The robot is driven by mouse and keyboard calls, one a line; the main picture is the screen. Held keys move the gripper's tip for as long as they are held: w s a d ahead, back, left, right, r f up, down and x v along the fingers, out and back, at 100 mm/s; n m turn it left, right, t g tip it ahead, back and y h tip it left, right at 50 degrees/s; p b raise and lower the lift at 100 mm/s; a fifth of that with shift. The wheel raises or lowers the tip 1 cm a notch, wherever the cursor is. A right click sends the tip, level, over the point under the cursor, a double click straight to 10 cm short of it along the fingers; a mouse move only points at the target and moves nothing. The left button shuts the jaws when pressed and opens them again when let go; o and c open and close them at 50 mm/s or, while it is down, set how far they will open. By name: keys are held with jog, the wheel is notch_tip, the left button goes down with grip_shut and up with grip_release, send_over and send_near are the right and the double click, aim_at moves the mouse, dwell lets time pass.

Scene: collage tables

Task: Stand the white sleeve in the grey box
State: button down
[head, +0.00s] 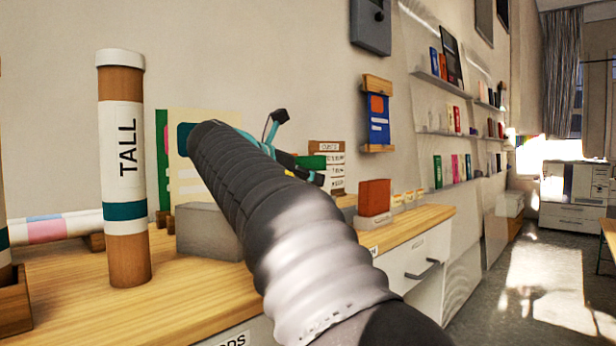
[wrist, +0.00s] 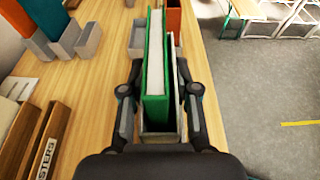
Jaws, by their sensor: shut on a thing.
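My gripper (wrist: 158,85) is shut, its two fingers on either side of a narrow open-topped pale sleeve (wrist: 181,82). A green book-like piece (wrist: 154,72) with a white middle stands upright inside the sleeve. A grey box (wrist: 137,38) shows just beyond and below the sleeve in the wrist view; its inside is mostly hidden by the held pieces. I cannot tell whether the sleeve touches the box. In the head view my gripper (head: 283,152) is mostly behind my arm, and part of the green piece (head: 312,161) shows beside it.
A tall tube marked TALL (head: 124,170) stands at the left of the wooden table (head: 80,290). A grey block (head: 208,232) sits beside my arm. A red piece (head: 374,197) stands farther right. Grey holders (wrist: 88,40) stand at the wrist view's left; floor lies right.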

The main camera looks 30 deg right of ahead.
jog(key=shift+f+b, duration=0.6)
jog(key=shift+f, duration=0.6)
jog(key=c, duration=0.8)
grip_release()
jog(key=shift+a, duration=0.1)
jog(key=v, duration=0.7)
jog(key=shift+s+a+r, duration=0.1)
jog(key=shift+a, duration=0.05)
